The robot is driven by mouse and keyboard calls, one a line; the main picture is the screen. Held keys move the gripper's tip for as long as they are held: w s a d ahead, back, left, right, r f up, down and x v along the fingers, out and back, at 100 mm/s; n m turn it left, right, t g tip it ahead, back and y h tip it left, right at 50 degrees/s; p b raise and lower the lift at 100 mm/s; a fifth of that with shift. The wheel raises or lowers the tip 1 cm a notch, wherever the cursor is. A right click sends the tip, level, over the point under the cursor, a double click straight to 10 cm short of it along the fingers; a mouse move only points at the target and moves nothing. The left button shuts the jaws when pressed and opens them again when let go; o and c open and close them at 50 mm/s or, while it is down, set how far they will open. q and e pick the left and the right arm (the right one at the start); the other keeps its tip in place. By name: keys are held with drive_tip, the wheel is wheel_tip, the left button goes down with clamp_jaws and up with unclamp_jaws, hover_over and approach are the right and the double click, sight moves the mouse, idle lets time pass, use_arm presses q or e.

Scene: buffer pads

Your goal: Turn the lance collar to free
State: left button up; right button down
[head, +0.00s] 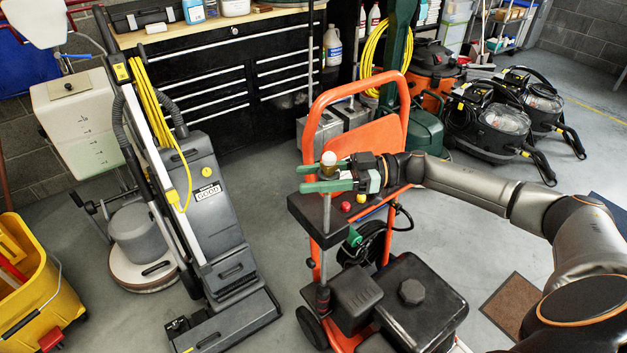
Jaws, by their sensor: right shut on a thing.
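The orange pressure washer cart (318,118) stands in the middle of the head view. A thin upright lance (326,225) rises at its left side, with a brass-coloured collar (328,173) and a white rounded tip near the top. My right gripper (326,178) reaches in from the right. Its green fingers are shut on the collar, one on the far side and one on the near side. The fingers cover part of the collar, and I cannot tell its turn position. My left gripper is not in view.
A red knob (346,207) and a yellow knob (361,198) sit on the cart's dark panel close to my right gripper. A grey upright floor machine (215,200) stands left. Vacuums (505,115) stand at the back right. Floor at the right is mostly clear around a brown mat (515,303).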

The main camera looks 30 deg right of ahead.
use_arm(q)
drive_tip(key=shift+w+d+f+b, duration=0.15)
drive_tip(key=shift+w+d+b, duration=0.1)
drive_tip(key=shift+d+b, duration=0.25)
use_arm(e)
drive_tip(key=shift+s+a+n+g+y, duration=0.1)
drive_tip(key=shift+n+g+y, duration=0.1)
drive_tip(key=shift+n+g, duration=0.3)
drive_tip(key=shift+s+a+n+g+y, duration=0.1)
drive_tip(key=shift+n+g+y, duration=0.15)
drive_tip(key=shift+g, duration=0.45)
drive_tip(key=c, duration=0.7)
unclamp_jaws()
drive_tip(key=o, duration=0.4)
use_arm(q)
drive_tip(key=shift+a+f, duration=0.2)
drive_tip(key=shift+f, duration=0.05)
use_arm(e)
drive_tip(key=shift+d, duration=0.15)
